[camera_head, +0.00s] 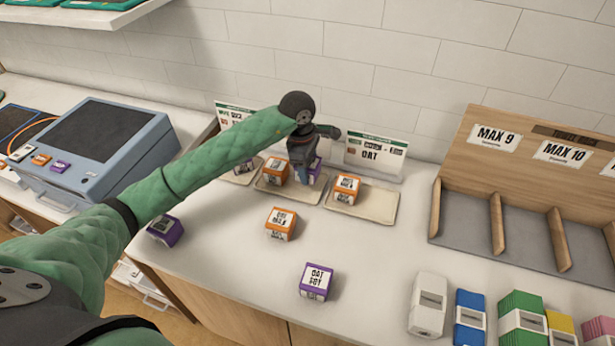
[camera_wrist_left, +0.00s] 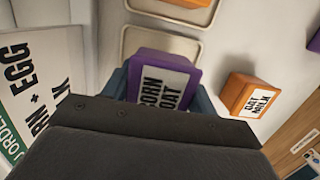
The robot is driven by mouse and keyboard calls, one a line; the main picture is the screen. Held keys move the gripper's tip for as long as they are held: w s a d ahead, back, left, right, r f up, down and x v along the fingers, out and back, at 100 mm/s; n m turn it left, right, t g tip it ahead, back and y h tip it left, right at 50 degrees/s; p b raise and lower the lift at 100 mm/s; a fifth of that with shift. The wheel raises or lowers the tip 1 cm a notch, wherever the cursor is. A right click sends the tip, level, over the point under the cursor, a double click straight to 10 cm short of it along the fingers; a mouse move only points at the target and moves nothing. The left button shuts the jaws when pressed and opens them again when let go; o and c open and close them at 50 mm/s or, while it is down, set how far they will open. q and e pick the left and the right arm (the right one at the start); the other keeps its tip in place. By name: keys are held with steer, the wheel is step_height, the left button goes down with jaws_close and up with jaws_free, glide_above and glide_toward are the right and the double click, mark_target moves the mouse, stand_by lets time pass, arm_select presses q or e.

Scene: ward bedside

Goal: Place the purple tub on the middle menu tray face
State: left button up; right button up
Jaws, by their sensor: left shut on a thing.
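My left gripper (camera_head: 308,178) is shut on a purple tub (camera_head: 316,173) over the middle menu tray (camera_head: 273,193). In the left wrist view the held purple tub (camera_wrist_left: 160,82) shows a "CORN OAT" label between the fingers (camera_wrist_left: 160,95). I cannot tell whether the tub touches the tray. An orange tub (camera_head: 277,170) sits on the middle tray, just left of the gripper. Other purple tubs stand loose on the counter, one at the front (camera_head: 316,282) and one at the left edge (camera_head: 165,231). My right gripper is not in view.
The right tray (camera_head: 372,204) holds an orange tub (camera_head: 346,189); the left tray (camera_head: 237,177) is partly hidden by my arm. Upright menu cards (camera_head: 375,157) stand behind. A loose orange tub (camera_head: 281,223) stands in front. A wooden rack (camera_head: 480,160) is at right.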

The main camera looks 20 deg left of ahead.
arm_select(q)
steer(key=shift+a+f, duration=0.1)
steer(key=shift+a, duration=0.05)
step_height(320, 180, down, 4)
steer(key=shift+r, duration=0.25)
steer(key=shift+f, duration=0.2)
steer(key=shift+f+b, duration=0.1)
steer(key=shift+b, duration=0.2)
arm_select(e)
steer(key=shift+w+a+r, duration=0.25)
arm_select(q)
steer(key=o, duration=1.1)
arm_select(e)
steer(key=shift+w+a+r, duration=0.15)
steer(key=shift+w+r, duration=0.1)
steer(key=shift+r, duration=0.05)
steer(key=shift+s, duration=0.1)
